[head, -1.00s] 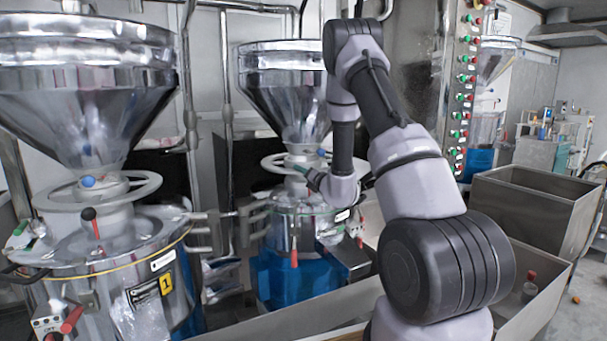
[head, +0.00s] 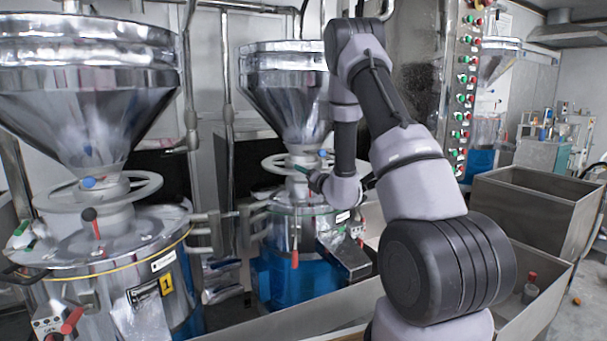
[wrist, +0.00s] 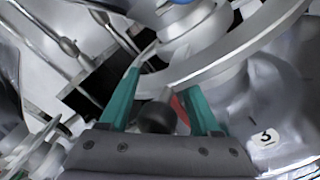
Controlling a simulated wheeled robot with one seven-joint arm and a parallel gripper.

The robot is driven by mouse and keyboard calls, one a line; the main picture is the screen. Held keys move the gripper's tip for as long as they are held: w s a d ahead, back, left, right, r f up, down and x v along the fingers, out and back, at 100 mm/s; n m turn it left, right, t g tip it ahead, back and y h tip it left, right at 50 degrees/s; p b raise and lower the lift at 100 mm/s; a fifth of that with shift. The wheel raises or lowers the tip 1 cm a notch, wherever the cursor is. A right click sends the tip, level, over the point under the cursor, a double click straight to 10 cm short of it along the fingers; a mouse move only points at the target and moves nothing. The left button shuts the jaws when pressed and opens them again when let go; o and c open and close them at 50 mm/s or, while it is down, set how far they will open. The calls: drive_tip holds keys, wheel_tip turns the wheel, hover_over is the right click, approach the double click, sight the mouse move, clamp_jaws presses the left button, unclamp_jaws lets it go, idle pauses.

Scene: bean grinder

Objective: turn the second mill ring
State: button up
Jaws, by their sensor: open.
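The second mill is the middle one, with a steel hopper (head: 285,90) above a pale grey ring (head: 270,165). My gripper (head: 313,161) is at the right side of this ring, with teal fingers. In the wrist view the fingers (wrist: 162,82) are open, and the ring (wrist: 235,55) crosses just beyond their tips. A dark round knob (wrist: 156,118) shows between the fingers, with a red part (wrist: 180,110) behind it. I cannot tell whether a finger touches the ring. My wrist hides part of the ring's right side in the head view.
The first mill (head: 160,285), with its own ring (head: 60,195), stands at the left. Metal pipes (head: 226,130) stand between the mills. A panel of red and green buttons (head: 466,90) is behind my arm. Open steel bins (head: 530,200) are at the right.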

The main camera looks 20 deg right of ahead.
drive_tip(key=s+d, duration=0.1)
drive_tip(key=s, duration=0.8)
drive_tip(key=shift+s+d, duration=0.25)
drive_tip(key=shift+d, duration=0.15)
